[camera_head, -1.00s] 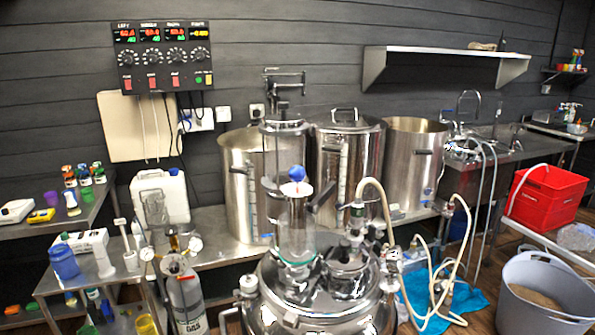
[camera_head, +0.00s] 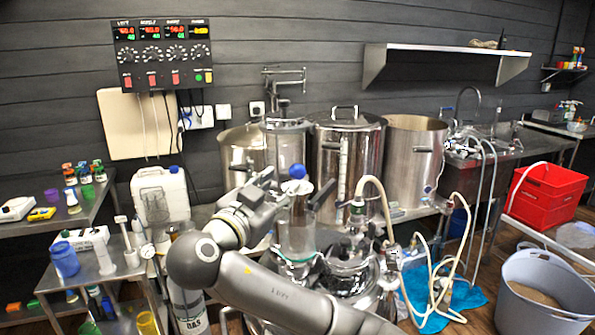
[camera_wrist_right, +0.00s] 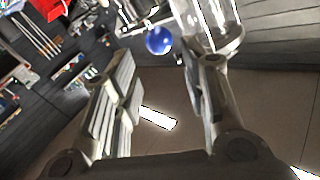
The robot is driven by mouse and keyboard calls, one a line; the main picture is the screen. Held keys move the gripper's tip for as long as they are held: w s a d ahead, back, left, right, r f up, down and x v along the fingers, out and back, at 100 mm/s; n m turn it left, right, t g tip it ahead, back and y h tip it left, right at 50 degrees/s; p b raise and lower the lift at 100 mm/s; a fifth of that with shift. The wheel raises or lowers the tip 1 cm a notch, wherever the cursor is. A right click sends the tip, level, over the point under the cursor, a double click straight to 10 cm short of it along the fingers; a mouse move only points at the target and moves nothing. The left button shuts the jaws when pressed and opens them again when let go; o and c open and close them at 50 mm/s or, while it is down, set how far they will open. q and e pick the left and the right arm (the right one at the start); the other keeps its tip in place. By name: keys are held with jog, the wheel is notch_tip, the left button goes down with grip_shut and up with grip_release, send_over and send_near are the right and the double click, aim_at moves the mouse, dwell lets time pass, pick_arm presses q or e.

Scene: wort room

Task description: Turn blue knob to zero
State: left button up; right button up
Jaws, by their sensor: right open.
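The blue knob (camera_head: 297,171) is a round ball on top of the glass column above the steel vessel in the middle of the head view. My right gripper (camera_head: 276,180) is just left of the knob, with its arm crossing in front of the vessel. In the right wrist view, the blue knob (camera_wrist_right: 159,40) shows just beyond the fingertips, between the two spread fingers of the right gripper (camera_wrist_right: 160,68). The jaws are open and empty. Whether a finger touches the knob I cannot tell. My left gripper is not in view.
The glass column (camera_head: 297,230) stands under the knob, with a steel frame behind it. Large steel pots (camera_head: 348,160) stand behind on a bench. A white canister (camera_head: 160,195) is at left. Hoses (camera_head: 385,205) run at right, near a grey tub (camera_head: 545,300).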

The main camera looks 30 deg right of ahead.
aim_at(295, 173)
jog(key=p+x, duration=0.3)
jog(key=x, duration=0.5)
jog(key=shift+w+d, duration=0.1)
jog(key=shift+d, duration=0.25)
jog(key=shift+w+d+f, duration=0.1)
jog(key=shift+w+d, duration=0.3)
jog(key=shift+d, duration=0.15)
jog(key=shift+c, duration=0.5)
